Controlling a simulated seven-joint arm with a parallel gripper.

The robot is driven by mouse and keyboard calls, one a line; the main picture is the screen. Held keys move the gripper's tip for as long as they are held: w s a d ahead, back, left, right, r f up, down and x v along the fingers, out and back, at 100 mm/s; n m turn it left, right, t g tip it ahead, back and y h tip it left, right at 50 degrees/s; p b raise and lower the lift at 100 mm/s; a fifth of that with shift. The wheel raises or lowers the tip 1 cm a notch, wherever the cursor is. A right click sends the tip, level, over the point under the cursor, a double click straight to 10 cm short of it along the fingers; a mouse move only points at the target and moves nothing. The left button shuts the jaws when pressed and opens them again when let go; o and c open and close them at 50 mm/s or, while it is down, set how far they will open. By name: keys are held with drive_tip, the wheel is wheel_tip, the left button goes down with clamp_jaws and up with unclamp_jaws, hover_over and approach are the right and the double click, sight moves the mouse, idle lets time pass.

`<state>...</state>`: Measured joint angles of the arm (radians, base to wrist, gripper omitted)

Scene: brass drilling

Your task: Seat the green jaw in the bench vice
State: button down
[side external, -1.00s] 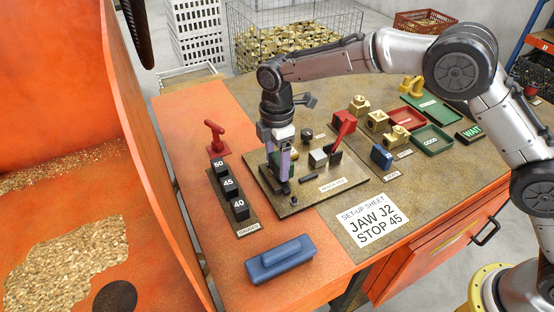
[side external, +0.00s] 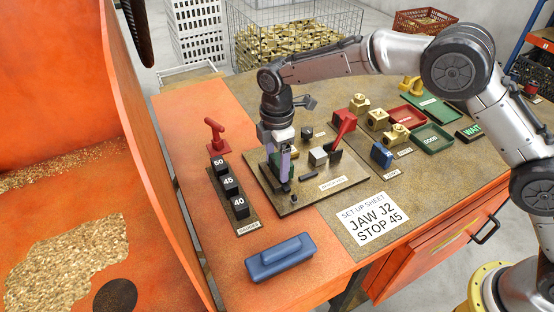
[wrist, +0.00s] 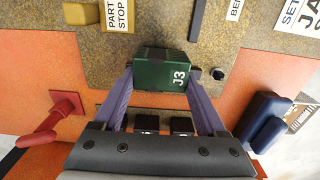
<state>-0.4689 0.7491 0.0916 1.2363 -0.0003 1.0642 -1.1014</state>
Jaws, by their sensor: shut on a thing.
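The green jaw (wrist: 161,76), a dark green block marked J3, sits between the two purple fingers of my gripper (wrist: 160,82) in the wrist view. My gripper (side external: 277,172) is shut on it and points down over the left part of the dark bench vice plate (side external: 302,197). In the side view the fingers and the arm hide most of what is between them. I cannot tell whether the jaw touches the plate. A grey block (side external: 318,157) and a red-handled lever (side external: 345,124) stand on the plate, right of my gripper.
Black numbered stops (side external: 230,186) stand in a row left of my gripper, with a red clamp (side external: 215,135) behind them. A blue block (side external: 280,257) lies in front. The set-up sheet (side external: 372,219) reads JAW J2, STOP 45. Brass parts and trays (side external: 432,138) are at the right.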

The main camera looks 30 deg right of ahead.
drive_tip(key=shift+f, duration=0.2)
idle(0.3)
unclamp_jaws()
drive_tip(key=shift+f, duration=0.1)
drive_tip(key=shift+r, duration=3.55)
